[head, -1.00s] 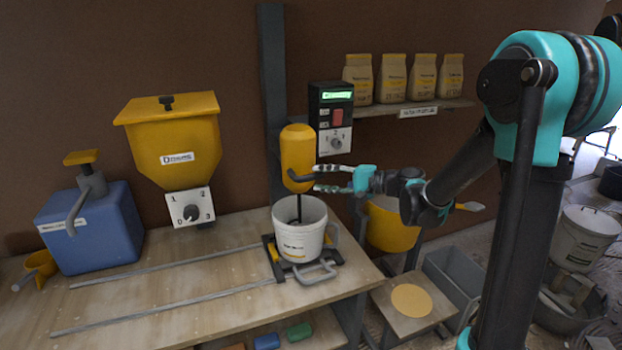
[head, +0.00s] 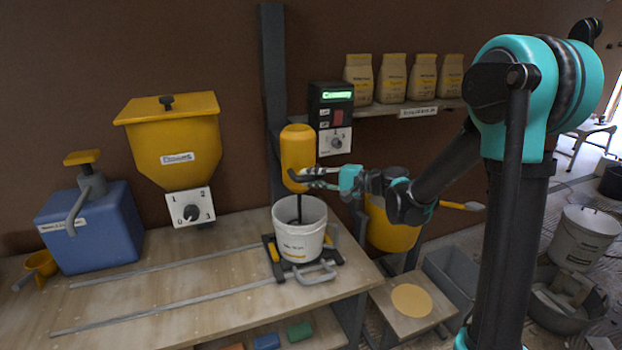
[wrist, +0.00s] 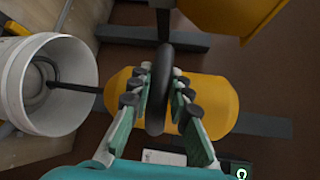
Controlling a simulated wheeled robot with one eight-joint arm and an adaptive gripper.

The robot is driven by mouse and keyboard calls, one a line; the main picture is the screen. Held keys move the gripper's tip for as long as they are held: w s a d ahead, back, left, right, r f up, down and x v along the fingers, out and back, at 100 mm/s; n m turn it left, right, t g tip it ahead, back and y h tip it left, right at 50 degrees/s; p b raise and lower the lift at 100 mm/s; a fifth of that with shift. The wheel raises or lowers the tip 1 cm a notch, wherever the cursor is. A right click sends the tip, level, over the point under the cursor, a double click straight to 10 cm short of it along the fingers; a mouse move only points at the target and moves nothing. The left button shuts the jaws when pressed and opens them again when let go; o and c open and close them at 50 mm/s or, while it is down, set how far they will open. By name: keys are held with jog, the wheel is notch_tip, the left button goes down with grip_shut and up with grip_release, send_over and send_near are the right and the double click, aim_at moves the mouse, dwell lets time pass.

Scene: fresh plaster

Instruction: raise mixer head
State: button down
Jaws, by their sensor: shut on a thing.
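The yellow mixer head (head: 297,152) is on the grey upright post (head: 272,70), above a white bucket (head: 300,240). Its dark stirring shaft (head: 299,208) reaches down into the bucket. A dark curved handle (wrist: 158,90) sticks out from the front of the head. My gripper (head: 312,178) is at this handle from the right. In the wrist view my gripper (wrist: 160,92) has its fingers closed on both sides of the handle, with the yellow head (wrist: 218,103) just behind.
The bucket stands in a dark holder (head: 270,262) at the bench's right end, with rails (head: 180,307) running left. A control box (head: 331,118) with a green display is right of the head. A yellow hopper (head: 175,140) and blue container (head: 92,228) stand left.

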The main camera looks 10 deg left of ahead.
dwell(0.3)
notch_tip(320, 180, up, 19)
dwell(0.6)
jog(key=shift+w, duration=0.1)
jog(key=c, duration=1.4)
grip_release()
jog(key=v, duration=1.2)
